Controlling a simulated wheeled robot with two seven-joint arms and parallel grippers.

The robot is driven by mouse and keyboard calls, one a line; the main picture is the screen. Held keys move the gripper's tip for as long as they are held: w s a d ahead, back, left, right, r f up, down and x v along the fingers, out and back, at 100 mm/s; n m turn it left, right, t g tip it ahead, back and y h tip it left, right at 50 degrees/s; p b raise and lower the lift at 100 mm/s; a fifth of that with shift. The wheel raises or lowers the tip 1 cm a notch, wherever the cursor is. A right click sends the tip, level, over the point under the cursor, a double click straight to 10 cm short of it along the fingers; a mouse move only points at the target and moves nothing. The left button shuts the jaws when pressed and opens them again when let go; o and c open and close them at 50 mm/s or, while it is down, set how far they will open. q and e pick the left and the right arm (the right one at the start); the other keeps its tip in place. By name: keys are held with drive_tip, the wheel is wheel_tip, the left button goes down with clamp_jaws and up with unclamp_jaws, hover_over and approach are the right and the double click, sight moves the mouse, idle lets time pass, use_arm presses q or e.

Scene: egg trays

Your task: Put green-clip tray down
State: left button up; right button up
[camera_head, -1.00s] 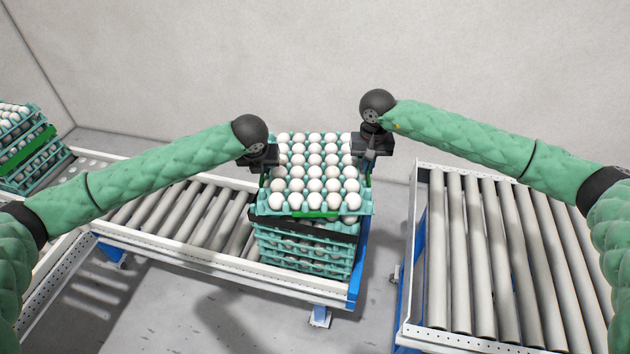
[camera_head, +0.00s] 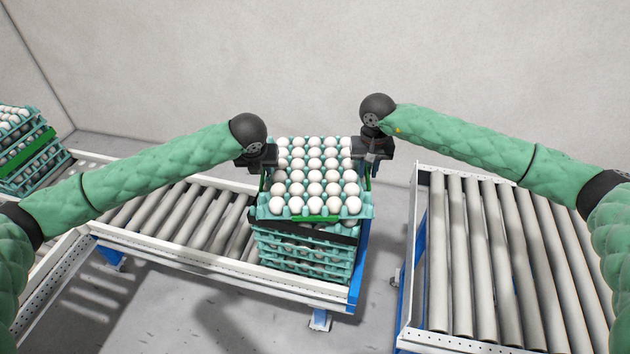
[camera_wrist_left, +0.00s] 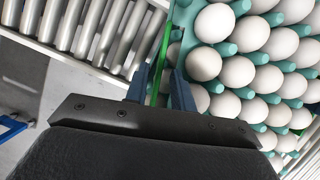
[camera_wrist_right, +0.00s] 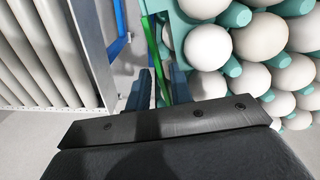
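The green-clip tray (camera_head: 318,218) is full of white eggs and lies level on top of a stack of teal egg trays (camera_head: 303,262). My left gripper (camera_head: 264,158) is at its left side and my right gripper (camera_head: 374,155) at its right side. In the left wrist view, the fingers (camera_wrist_left: 160,88) stand apart on either side of the green clip (camera_wrist_left: 161,62), with gaps showing. In the right wrist view, the fingers (camera_wrist_right: 160,88) also stand apart around the green strip (camera_wrist_right: 152,42). The far side of the tray is hidden by eggs.
The stack stands at the right end of a roller conveyor (camera_head: 190,212). A black-clip tray (camera_head: 300,231) lies just under the top one. An empty roller conveyor (camera_head: 480,270) is at the right, across a floor gap. Another egg-tray stack (camera_head: 38,160) stands far left.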

use_arm(q)
drive_tip(key=v, duration=0.5)
drive_tip(key=shift+r, duration=0.2)
drive_tip(key=shift+s+r, duration=0.2)
drive_tip(key=shift+r, duration=0.05)
use_arm(e)
drive_tip(key=shift+r, duration=0.15)
use_arm(q)
drive_tip(key=shift+a, duration=0.1)
use_arm(e)
wheel_tip(320, 180, up, 12)
